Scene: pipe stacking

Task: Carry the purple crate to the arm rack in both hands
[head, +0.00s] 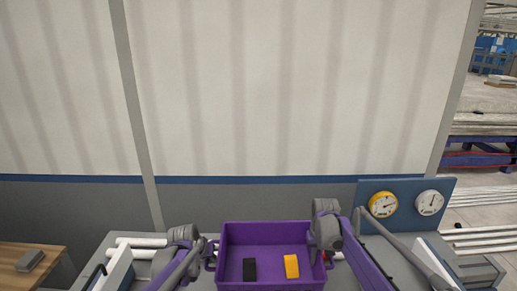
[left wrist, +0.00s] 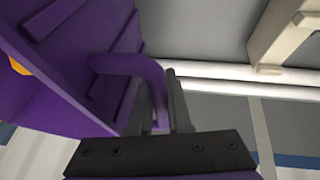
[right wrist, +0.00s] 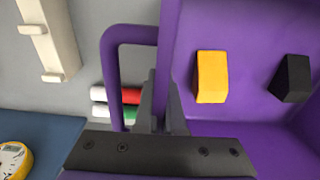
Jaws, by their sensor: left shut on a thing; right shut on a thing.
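The purple crate (head: 265,226) is at the bottom middle of the head view, open at the top, with a black block (head: 249,269) and a yellow-orange block (head: 291,266) inside. My left gripper (head: 212,256) is at its left side; in the left wrist view the fingers (left wrist: 160,108) close around the purple side handle (left wrist: 135,64). My right gripper (head: 325,256) is at its right side; in the right wrist view the fingers (right wrist: 163,112) straddle a purple edge beside the handle loop (right wrist: 108,75). The crate's underside is hidden. I cannot identify the arm rack with certainty.
White pipes (head: 140,242) lie to the left on a grey surface. A blue panel with a yellow gauge (head: 383,205) and a white gauge (head: 430,203) stands right. A wooden table (head: 22,257) is far left.

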